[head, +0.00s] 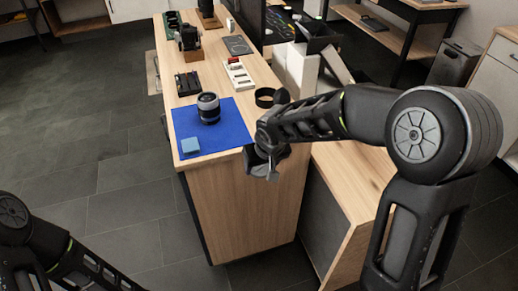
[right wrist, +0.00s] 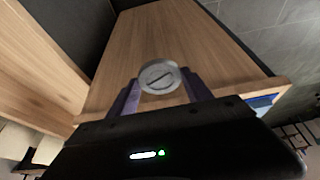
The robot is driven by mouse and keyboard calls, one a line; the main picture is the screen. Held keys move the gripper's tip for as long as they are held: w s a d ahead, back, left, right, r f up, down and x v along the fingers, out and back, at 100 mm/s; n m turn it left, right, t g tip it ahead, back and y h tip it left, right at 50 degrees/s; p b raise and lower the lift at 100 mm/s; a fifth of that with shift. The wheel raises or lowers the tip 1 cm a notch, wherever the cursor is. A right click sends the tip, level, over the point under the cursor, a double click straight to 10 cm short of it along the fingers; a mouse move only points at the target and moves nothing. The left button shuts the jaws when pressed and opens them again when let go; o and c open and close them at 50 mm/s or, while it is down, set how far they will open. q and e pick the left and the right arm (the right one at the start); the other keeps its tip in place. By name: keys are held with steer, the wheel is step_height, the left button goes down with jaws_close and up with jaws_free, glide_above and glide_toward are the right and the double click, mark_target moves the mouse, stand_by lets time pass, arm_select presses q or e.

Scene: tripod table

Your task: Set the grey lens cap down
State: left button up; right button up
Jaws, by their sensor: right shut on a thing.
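The round grey lens cap (right wrist: 160,74) shows in the right wrist view, with a slot-like mark on its face. My right gripper (right wrist: 160,92) is shut on it, one finger on each side. In the head view my right gripper (head: 268,163) hangs just off the near right end of the wooden counter (head: 232,210), around the height of its top; the cap is hard to make out there. A blue mat (head: 225,130) lies on the counter's near end, left of the gripper. My left arm shows at the lower left, but its gripper is out of frame.
A black ring (head: 266,97) lies right of the mat. A white tray (head: 238,74) and a camera (head: 188,40) are farther back. The mat's near right part is bare.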

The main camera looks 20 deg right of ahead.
steer(key=s+f, duration=0.5)
steer(key=f, duration=0.7)
steer(key=shift+f, duration=0.15)
